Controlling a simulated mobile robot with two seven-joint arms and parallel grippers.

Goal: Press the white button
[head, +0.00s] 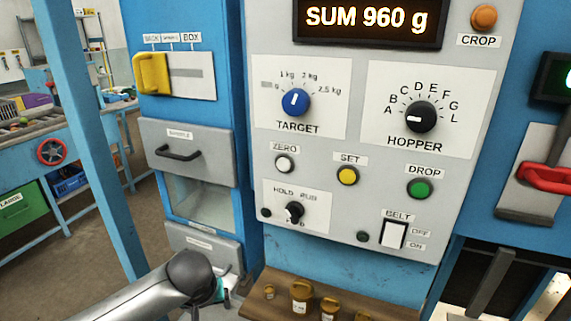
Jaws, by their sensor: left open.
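The white button (285,163) is a small round knob in a dark ring under the ZERO label, on the grey control panel (340,165). Nothing covers it. My left gripper (232,286) is at the lower left, below the panel and well apart from the button. It is open, though my own wrist hides much of it and the fingers show poorly. My right gripper does not show.
A yellow SET button (347,176), a green DROP button (419,188), and a HOLD/RUN switch (294,212) are close by. The display (370,19) reads SUM 960 g. A brown shelf (258,303) with several brass weights juts out below. A blue post (88,140) stands left.

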